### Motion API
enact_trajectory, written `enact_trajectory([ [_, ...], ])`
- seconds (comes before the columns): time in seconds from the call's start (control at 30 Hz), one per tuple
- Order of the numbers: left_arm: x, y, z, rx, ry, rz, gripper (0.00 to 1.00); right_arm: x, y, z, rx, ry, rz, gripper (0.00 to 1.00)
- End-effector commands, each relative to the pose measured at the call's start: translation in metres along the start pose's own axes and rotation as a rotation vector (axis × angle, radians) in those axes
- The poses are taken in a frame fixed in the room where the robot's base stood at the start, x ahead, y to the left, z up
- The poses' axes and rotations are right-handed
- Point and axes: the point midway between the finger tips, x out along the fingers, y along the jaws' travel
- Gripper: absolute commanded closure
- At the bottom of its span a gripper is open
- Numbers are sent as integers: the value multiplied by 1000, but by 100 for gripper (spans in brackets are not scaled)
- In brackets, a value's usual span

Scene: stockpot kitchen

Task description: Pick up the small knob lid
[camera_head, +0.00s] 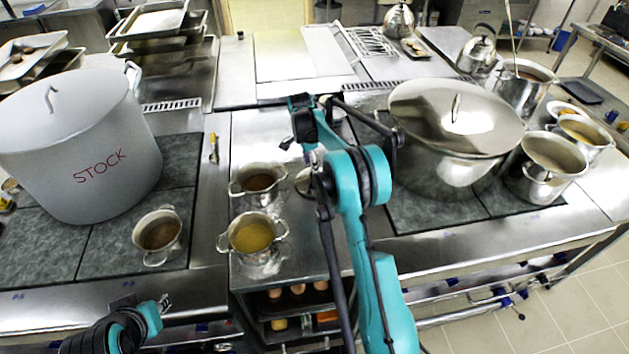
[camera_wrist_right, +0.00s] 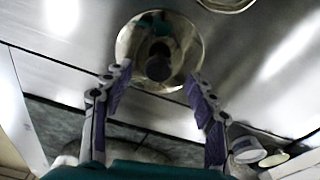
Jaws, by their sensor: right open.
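The small knob lid (camera_wrist_right: 135,40) is a round, shiny metal disc with a dark round knob (camera_wrist_right: 158,62), lying on the steel counter in the right wrist view. In the head view a lid (camera_head: 303,182) shows beside the small pots, partly hidden by my right arm. My right gripper (camera_wrist_right: 157,76) is open, its purple-padded fingers pointing at the lid with the knob between them in the picture. Whether they touch the lid I cannot tell.
Two small soup pots (camera_head: 258,236) (camera_head: 257,184) stand just left of the lid. A big STOCK pot (camera_head: 80,145) stands at the left, with a small pot (camera_head: 157,236) before it. A large lidded pot (camera_head: 450,165) stands right of my right arm.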

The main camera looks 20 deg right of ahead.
Motion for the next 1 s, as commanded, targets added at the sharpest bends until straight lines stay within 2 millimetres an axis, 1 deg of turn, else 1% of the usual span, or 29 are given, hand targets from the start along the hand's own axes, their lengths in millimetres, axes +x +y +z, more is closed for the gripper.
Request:
enact_trajectory([
  [0.03,2,0,2,0,0,0,74,6,0,0,0,0,0,43],
  [0.17,5,0,4,0,0,0,74,18,0,-3,0,0,-1,43],
  [0.3,12,0,8,0,0,0,74,40,1,-9,0,0,-1,43],
  [0.4,14,0,10,0,0,0,74,53,0,-8,-2,0,-1,43],
  [0.5,15,0,10,0,0,0,74,58,1,-8,-2,0,-1,43],
  [0.67,14,0,10,0,0,0,74,57,1,-8,-2,0,-1,43],
  [0.7,14,0,10,0,0,0,74,57,1,-8,-2,0,-1,53],
  [0.77,14,0,10,0,0,0,74,57,1,-8,-2,0,-1,69],
  [0.8,14,0,10,0,0,0,74,57,1,-8,-2,0,-1,80],
  [0.87,14,0,10,0,0,0,74,57,1,-8,-2,0,-1,96],
  [0.9,14,0,10,0,0,0,74,57,1,-8,-2,0,-1,100],
  [1.0,14,0,10,0,0,0,74,57,1,-8,-2,0,-1,100],
])
